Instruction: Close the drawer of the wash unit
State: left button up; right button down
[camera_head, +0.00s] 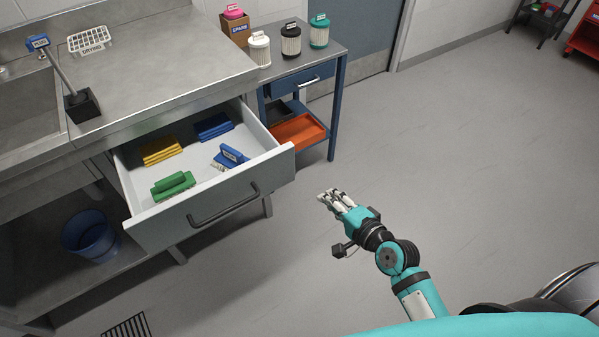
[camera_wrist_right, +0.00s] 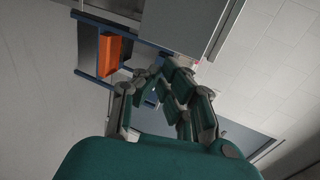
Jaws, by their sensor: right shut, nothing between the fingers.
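The wash unit (camera_head: 165,75) is a grey steel counter at the left of the head view. Its drawer (camera_head: 211,215) stands pulled out, with a dark bar handle (camera_head: 223,204) on its grey front. My left gripper is not in view.
A blue side table (camera_head: 337,62) with lidded canisters on top and an orange tray (camera_head: 298,131) below stands right of the drawer. A blue bucket (camera_head: 91,235) is on the lower shelf. Open floor (camera_head: 470,140) lies to the right.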

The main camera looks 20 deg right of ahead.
aim_at(293, 167)
jog(key=x, duration=1.3)
jog(key=shift+w+r, duration=0.1)
jog(key=shift+r, duration=0.35)
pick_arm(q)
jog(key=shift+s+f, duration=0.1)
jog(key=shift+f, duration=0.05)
pick_arm(e)
jog(key=shift+w+a, duration=0.1)
jog(key=shift+w, duration=0.2)
jog(key=shift+w, duration=0.1)
